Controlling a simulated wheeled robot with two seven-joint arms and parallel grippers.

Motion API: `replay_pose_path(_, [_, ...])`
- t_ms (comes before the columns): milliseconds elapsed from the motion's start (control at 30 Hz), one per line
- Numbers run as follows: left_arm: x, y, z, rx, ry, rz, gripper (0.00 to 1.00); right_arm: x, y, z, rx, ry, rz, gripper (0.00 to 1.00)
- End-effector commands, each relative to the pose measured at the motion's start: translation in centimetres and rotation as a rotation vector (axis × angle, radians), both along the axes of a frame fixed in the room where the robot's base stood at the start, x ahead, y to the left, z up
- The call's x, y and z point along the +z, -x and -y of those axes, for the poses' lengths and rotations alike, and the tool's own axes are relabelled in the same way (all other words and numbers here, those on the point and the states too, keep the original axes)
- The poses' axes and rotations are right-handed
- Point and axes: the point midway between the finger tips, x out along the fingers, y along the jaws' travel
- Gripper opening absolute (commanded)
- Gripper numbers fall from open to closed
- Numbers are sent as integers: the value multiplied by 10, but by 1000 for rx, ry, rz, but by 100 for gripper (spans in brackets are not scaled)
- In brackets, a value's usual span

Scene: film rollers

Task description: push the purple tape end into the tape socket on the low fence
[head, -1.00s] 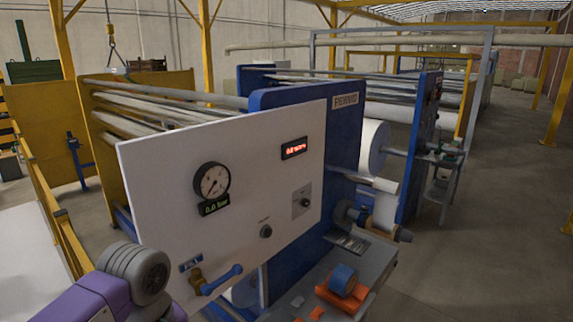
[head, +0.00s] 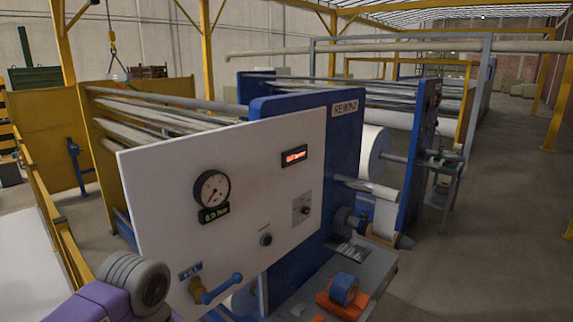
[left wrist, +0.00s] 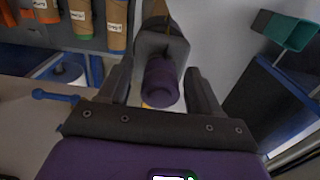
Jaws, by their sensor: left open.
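In the left wrist view a short purple cylinder (left wrist: 161,84), which looks like the tape end, points toward me between the fingers of my left gripper (left wrist: 158,78). The fingers are open, with a visible gap on each side of it. Behind it is a grey housing (left wrist: 151,43), perhaps the socket; I cannot tell how far in the purple piece sits. In the head view a low yellow fence (head: 64,232) runs along the left. My purple left arm shows at the lower left there, but its gripper is out of frame. My right gripper is not in view.
The white control panel (head: 248,208) with a gauge (head: 212,188) and blue valve handle (head: 222,288) stands right of my arm. A blue tape roll (head: 344,288) lies on the machine's grey shelf (head: 374,266). The wrist view shows a rack with labelled rolls (left wrist: 117,24).

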Motion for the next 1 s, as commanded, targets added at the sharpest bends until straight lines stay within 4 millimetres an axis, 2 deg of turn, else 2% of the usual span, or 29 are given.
replay_pose_path(233, [0, 0, 0, 0, 0, 0, 64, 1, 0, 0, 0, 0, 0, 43])
replay_pose_path(600, [0, 0, 0, 0, 0, 0, 7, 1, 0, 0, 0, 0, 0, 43])
replay_pose_path(667, [0, 0, 0, 0, 0, 0, 0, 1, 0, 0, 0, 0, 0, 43])
replay_pose_path(1000, [6, 0, 0, 0, 0, 0, 0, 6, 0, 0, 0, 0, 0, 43])
